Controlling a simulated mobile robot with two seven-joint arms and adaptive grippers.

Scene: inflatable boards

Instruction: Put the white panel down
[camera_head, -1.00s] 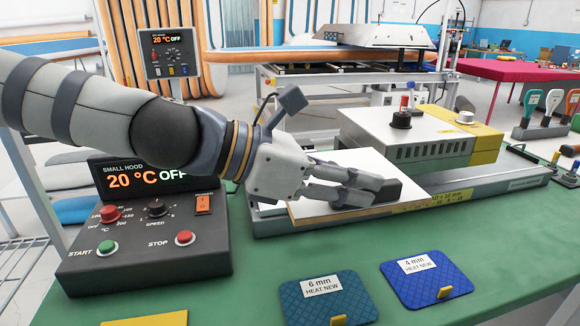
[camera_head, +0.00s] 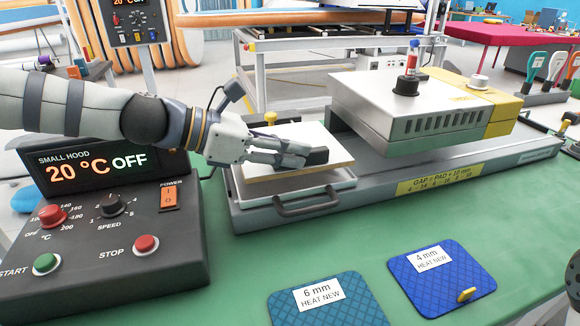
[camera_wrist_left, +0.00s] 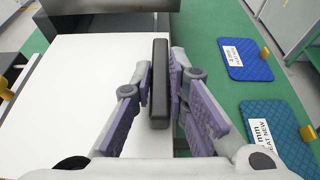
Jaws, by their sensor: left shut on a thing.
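The white panel (camera_head: 318,133) is a flat board with a wood-coloured edge and a black bar handle (camera_wrist_left: 160,85) on top. My left gripper (camera_head: 290,153) is shut on this handle, with a purple-padded finger on each side in the left wrist view. The panel lies level, over or on the metal tray (camera_head: 244,187) at the left end of the small hood machine. I cannot tell whether it touches the tray. The gripper hides part of the panel in the head view.
The grey hood block (camera_head: 405,112) stands right of the panel. A tray handle (camera_head: 306,207) sticks out in front. The control box (camera_head: 105,225) reads 20 °C OFF at left. A 6 mm pad (camera_head: 328,305) and 4 mm pad (camera_head: 440,280) lie on the green table (camera_head: 385,235).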

